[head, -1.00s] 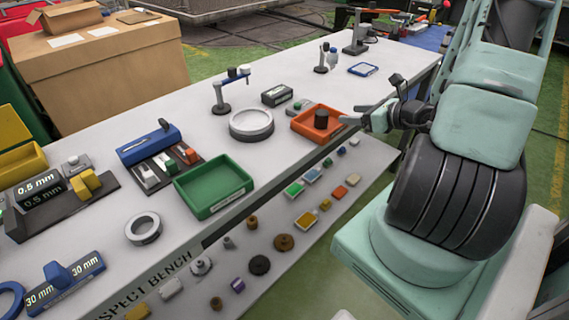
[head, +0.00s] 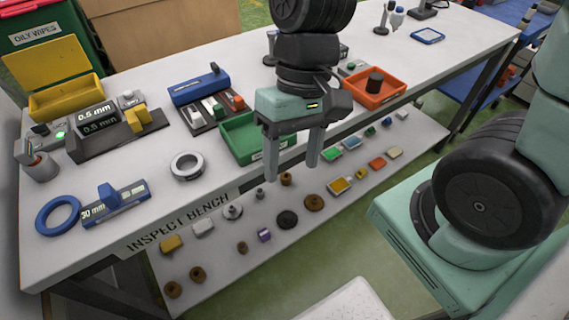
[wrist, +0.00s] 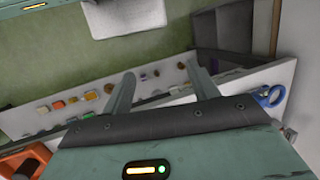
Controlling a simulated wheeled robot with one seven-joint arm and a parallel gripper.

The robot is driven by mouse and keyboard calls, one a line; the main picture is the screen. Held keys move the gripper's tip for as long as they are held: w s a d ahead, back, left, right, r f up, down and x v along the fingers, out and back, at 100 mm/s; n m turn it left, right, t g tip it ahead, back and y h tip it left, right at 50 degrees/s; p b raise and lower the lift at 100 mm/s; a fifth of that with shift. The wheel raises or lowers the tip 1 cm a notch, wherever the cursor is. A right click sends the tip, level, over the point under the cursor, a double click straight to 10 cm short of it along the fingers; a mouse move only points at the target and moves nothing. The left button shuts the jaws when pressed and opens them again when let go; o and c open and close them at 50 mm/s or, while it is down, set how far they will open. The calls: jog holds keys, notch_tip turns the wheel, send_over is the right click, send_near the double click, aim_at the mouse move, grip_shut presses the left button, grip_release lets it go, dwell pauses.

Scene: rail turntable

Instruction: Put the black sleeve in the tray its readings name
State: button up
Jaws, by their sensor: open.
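The black sleeve (head: 375,80) stands upright inside the orange tray (head: 394,93), right of centre on the bench in the head view. The green tray (head: 240,150) is to its left, partly hidden behind my gripper. My gripper (head: 292,171) hangs open and empty in front of the green tray, fingers pointing down, well left of the sleeve. In the wrist view my gripper (wrist: 161,70) has nothing between its fingers. A gauge display (head: 97,120) reads 0.5 mm on both lines. A blue caliper (head: 127,202) reads 30 mm.
A yellow open bin (head: 70,99), a grey ring (head: 187,166) and a blue ring (head: 58,216) lie at the bench's left. A slotted block set (head: 208,112) stands behind the green tray. The lower shelf (head: 215,262) holds several small parts. A blue frame (head: 427,35) lies far right.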

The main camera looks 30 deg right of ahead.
jog(key=s+a+n+t, duration=0.1)
jog(key=n, duration=0.1)
jog(key=a+r+n+h, duration=0.1)
jog(key=n, duration=0.1)
jog(key=s+a+r+n+t+h, duration=0.1)
jog(key=n, duration=0.2)
jog(key=shift+s+t, duration=0.3)
dwell(0.8)
